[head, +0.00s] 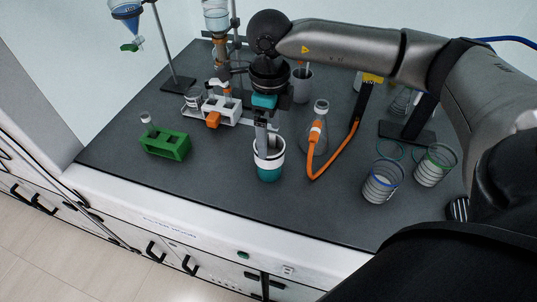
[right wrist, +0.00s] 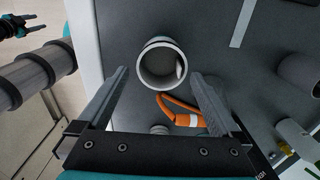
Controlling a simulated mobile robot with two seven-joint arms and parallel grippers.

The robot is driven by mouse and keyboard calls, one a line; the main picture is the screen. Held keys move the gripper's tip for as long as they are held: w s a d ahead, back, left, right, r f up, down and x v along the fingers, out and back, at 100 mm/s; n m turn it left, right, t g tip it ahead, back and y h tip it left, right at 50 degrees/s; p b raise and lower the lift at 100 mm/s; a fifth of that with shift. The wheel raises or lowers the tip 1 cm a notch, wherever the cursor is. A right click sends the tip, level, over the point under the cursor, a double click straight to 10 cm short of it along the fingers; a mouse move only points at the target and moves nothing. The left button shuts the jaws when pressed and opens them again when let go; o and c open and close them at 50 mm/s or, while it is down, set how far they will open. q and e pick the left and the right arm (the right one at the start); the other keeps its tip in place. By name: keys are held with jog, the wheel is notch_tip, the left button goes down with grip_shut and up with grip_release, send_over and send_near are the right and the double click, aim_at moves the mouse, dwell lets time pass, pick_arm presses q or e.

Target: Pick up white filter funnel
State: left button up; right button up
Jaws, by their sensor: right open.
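A white, open-topped cup-shaped piece with a teal lower part (head: 268,165) stands upright on the dark bench top; I take it as the white filter funnel. In the right wrist view its round white rim (right wrist: 142,64) shows from above, with a small white piece inside. My right gripper (head: 262,148) points down at it, open, and hides part of its rim. In the right wrist view the fingers of my right gripper (right wrist: 158,76) lie either side of the rim's near edge; contact is unclear. My left gripper (right wrist: 16,25) shows small at the upper left of that view.
A flask (head: 320,113) with an orange hose (head: 318,165) stands close right. A green rack (head: 165,146) and a white holder (head: 222,108) are left. Two beakers (head: 383,182) (head: 435,165) stand right. A grey cup (head: 302,84) stands behind. The bench front is clear.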

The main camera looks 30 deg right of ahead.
aim_at(269, 155)
notch_tip(269, 155, down, 3)
jog(key=shift+r, duration=0.15)
jog(key=shift+f, duration=0.45)
notch_tip(269, 155, down, 4)
jog(key=shift+w+r, duration=0.1)
jog(key=shift+r, duration=0.1)
jog(key=shift+f, duration=0.6)
pick_arm(q)
jog(key=shift+w+d+r, duration=0.1)
jog(key=shift+w+d, duration=0.05)
jog(key=shift+w, duration=0.85)
pick_arm(e)
jog(key=shift+c, duration=1.2)
jog(key=c, duration=0.9)
pick_arm(q)
jog(key=shift+s, duration=0.2)
pick_arm(e)
jog(key=shift+c, duration=0.2)
jog(key=shift+r, duration=0.15)
